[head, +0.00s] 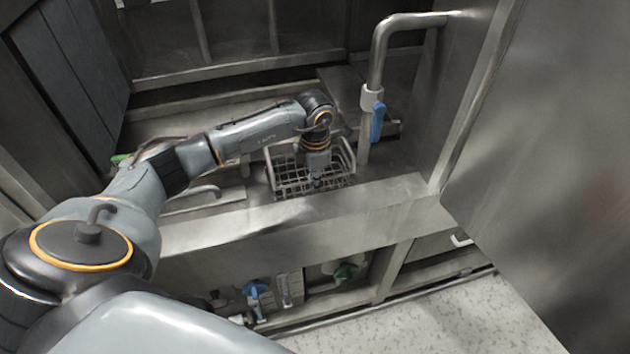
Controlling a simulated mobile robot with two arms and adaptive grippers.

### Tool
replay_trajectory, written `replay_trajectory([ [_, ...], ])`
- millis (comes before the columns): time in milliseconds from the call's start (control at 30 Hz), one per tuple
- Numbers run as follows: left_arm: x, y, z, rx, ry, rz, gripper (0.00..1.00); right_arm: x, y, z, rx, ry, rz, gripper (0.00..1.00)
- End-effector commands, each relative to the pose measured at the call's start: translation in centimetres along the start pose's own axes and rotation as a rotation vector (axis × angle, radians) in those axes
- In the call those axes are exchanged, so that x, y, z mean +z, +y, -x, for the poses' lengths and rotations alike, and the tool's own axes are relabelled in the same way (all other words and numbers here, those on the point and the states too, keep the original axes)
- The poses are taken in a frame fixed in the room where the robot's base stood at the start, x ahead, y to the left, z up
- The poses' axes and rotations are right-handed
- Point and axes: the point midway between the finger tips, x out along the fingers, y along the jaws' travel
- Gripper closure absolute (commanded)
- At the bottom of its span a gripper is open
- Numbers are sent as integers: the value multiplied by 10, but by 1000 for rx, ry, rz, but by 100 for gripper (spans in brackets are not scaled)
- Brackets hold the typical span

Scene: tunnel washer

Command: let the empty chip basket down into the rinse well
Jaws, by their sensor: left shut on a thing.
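The chip basket (290,183) is a pale wire basket with a light rim, behind the steel front ledge. I see no chips in it. My left gripper (316,183) points down at the basket's near side and is shut on it; the exact grip is small and partly hidden by the wrist. The rinse well (240,192) is the sunken steel area around the basket. How deep the basket sits in it, and whether it touches the bottom, I cannot tell. My right gripper is not in view.
A steel pipe with a blue lever (377,121) stands just right of the basket. The steel front ledge (300,215) runs in front. Below it are blue and green valve handles (346,272). A large steel panel (560,150) blocks the right side.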

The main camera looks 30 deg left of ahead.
Motion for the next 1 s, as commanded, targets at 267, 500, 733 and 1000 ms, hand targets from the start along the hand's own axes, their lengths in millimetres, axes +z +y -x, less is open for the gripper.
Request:
replay_trajectory([
  [267,0,0,1,1,-1,0,68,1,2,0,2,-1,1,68],
  [500,0,0,3,0,0,0,68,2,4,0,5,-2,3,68],
  [733,1,1,39,4,-3,-1,68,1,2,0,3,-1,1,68],
  [1000,1,1,95,4,-4,0,68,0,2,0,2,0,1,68],
])
